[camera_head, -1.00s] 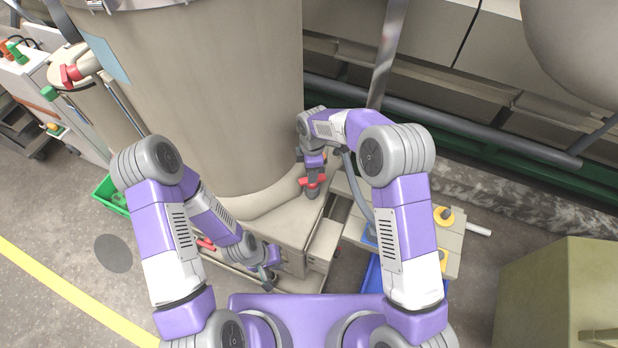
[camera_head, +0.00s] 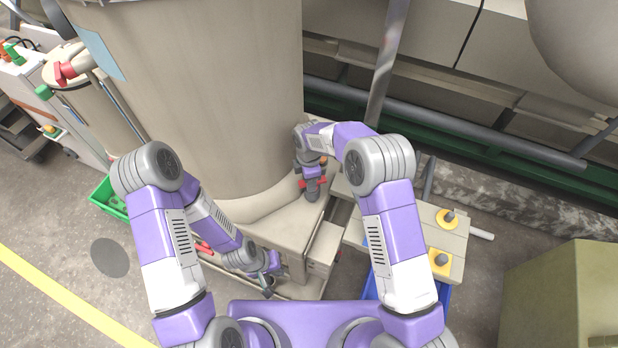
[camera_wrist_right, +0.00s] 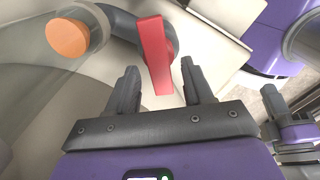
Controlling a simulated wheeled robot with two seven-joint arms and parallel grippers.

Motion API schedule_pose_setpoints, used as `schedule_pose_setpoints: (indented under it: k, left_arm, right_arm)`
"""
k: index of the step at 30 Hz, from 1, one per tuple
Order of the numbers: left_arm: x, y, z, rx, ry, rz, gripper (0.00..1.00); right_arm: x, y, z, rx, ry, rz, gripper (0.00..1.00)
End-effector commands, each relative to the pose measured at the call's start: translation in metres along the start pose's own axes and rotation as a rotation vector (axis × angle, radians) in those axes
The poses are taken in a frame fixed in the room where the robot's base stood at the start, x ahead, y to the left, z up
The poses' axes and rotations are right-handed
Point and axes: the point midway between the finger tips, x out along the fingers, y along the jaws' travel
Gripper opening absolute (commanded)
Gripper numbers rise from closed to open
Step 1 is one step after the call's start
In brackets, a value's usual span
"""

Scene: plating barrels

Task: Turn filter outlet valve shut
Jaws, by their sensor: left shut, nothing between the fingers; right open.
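A valve with a red lever handle (camera_wrist_right: 155,55) shows in the right wrist view, on a grey pipe with an orange end (camera_wrist_right: 68,38). The lever's end lies between the two fingers of my right gripper (camera_wrist_right: 158,68), with gaps visible on both sides. The fingers are open. In the head view the red handle (camera_head: 322,181) shows beside my right gripper, low at the front of the big beige vessel (camera_head: 220,90); the gripper partly hides it. My left gripper (camera_head: 268,284) is shut and empty, low in front of the vessel's base.
Another red handle (camera_head: 203,247) shows partly behind my left arm. A red-handled valve (camera_head: 66,72) sits at upper left. A green crate (camera_head: 110,200) stands left. A bench with yellow-based knobs (camera_head: 440,262) is right of my right arm, above a blue bin.

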Motion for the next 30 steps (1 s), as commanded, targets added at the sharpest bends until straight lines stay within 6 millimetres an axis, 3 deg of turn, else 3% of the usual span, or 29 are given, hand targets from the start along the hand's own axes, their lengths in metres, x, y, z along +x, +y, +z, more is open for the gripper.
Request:
schedule_pose_setpoints:
  k: [1,11,20,30]
  left_arm:
    - [-0.0001,0.0,0.0,0.0,0.0,0.0,0.0]
    - [-0.0001,0.0,0.0,0.0,0.0,0.0,0.0]
    - [-0.0009,0.0003,0.0,0.0,0.0,0.0,0.0]
    - [-0.0047,0.0018,0.0002,0.0,0.0,0.0,0.0]
  right_arm:
    - [-0.0002,0.0,0.0001,0.0,0.0,0.0,0.51]
    - [-0.0003,0.0,0.0,0.0,0.0,0.0,0.01]
    - [-0.0005,0.0003,0.0,0.031,0.0,0.0,0.0]
    - [-0.0006,0.0024,0.0001,0.237,0.0,-0.001,0.0]
